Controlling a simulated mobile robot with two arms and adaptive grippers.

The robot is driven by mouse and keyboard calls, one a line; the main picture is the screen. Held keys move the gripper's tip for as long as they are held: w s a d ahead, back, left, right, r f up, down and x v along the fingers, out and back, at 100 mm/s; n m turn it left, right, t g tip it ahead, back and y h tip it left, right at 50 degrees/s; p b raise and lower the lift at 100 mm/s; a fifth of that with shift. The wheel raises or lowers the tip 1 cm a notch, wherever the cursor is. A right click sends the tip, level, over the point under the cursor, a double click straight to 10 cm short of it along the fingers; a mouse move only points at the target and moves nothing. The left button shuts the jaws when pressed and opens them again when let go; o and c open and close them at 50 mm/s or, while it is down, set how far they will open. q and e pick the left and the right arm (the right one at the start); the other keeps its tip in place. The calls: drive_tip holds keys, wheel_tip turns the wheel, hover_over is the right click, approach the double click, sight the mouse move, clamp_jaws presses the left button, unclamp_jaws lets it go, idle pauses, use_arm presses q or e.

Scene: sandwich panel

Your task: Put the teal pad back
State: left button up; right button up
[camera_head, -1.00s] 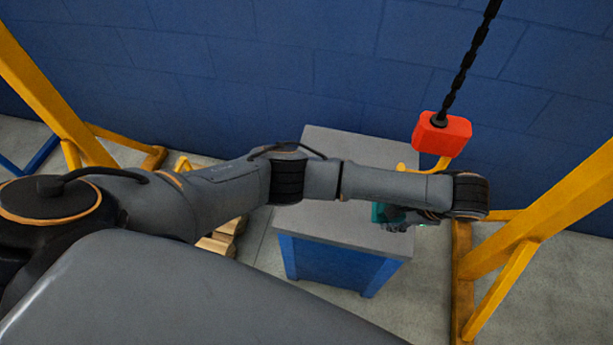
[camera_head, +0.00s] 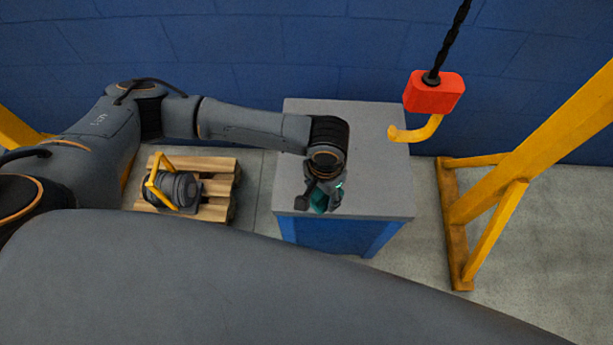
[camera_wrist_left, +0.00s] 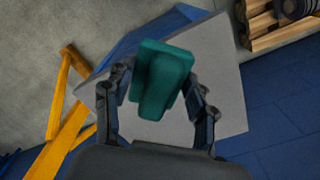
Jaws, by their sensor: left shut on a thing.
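The teal pad (camera_wrist_left: 160,75) is held between the two fingers of my left gripper (camera_wrist_left: 160,100) in the left wrist view. In the head view, my left gripper (camera_head: 322,200) is over the front part of the grey-topped blue table (camera_head: 375,190). A small part of the teal pad (camera_head: 319,201) shows there between the fingers; the wrist hides the rest. I cannot tell whether the pad touches the tabletop. My right gripper is not in view.
A red hoist block (camera_head: 434,92) with a yellow hook (camera_head: 415,132) hangs over the table's right side. A yellow frame (camera_head: 500,190) stands at right. A wooden pallet (camera_head: 215,190) carries a dark machine with a yellow handle (camera_head: 178,188) at left. The table's back half is clear.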

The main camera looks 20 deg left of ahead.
use_arm(q)
drive_tip(key=w+a+f, duration=0.4)
drive_tip(key=w+f, duration=0.1)
drive_tip(key=w+a+f, duration=0.1)
drive_tip(key=w+f, duration=0.1)
drive_tip(key=shift+w+a+f, duration=0.2)
drive_tip(key=shift+a+f, duration=0.05)
drive_tip(key=shift+a, duration=0.15)
drive_tip(key=shift+w+a+f, duration=0.1)
drive_tip(key=shift+f, duration=0.85)
drive_tip(key=shift+w+a+f, duration=0.1)
drive_tip(key=shift+f, duration=0.8)
drive_tip(key=o, duration=1)
wheel_tip(320, 180, up, 12)
drive_tip(key=shift+r, duration=0.1)
drive_tip(key=shift+d, duration=0.1)
